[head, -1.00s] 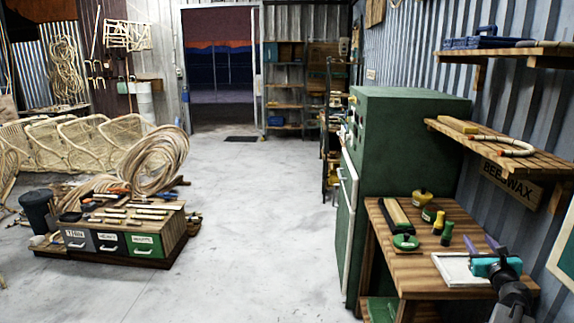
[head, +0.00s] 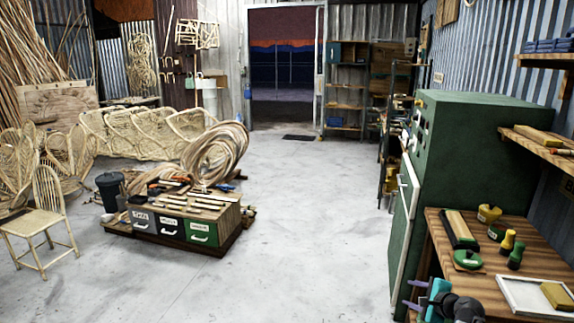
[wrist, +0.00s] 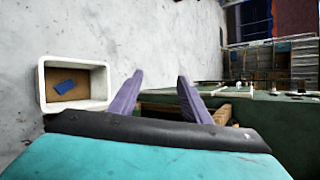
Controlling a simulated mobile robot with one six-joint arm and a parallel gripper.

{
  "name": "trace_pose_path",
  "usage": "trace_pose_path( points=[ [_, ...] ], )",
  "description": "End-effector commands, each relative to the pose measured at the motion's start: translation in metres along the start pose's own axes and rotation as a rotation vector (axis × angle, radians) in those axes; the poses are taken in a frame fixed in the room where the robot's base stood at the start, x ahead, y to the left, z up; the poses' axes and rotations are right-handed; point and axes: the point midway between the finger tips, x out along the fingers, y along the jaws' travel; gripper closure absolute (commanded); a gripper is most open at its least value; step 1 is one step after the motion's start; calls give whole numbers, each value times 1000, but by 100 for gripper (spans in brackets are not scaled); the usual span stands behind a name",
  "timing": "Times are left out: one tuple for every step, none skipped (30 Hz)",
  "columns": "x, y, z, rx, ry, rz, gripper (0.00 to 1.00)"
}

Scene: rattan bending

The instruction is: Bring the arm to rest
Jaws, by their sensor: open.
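My gripper (head: 413,295) is at the bottom of the head view, beside the left edge of the wooden bench (head: 484,281). Its two purple fingers point left and are apart, with nothing between them. In the wrist view my gripper (wrist: 158,95) also shows open and empty, its fingers spread ahead of the teal body. Most of my arm is out of view.
The green cabinet (head: 480,150) stands close behind my gripper. The bench holds a white tray (head: 515,296) with a yellow-brown block (head: 556,296) and several small tools. A white bin (wrist: 104,82) shows in the wrist view. Open floor (head: 310,230) lies left.

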Motion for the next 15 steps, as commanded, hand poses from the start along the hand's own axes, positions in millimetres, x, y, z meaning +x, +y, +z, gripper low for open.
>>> trace_pose_path(
  points=[
    [10,17,17,-73,-14,50,56],
    [15,27,25,-117,-22,78,56],
    [21,40,36,-176,-32,116,56],
    [25,50,43,-220,-40,144,56],
    [28,60,50,-265,-49,173,56],
    [33,73,60,-324,-60,209,56],
    [36,83,67,-370,-70,237,56],
    [38,93,74,-414,-80,263,56],
    [42,106,82,-474,-94,299,56],
    [44,117,89,-518,-105,327,56],
    [45,126,94,-563,-115,353,56],
    [47,140,102,-624,-132,389,56],
    [48,149,107,-668,-143,415,56],
    [49,159,113,-713,-156,440,56],
    [50,171,119,-772,-173,475,56]
  ],
)
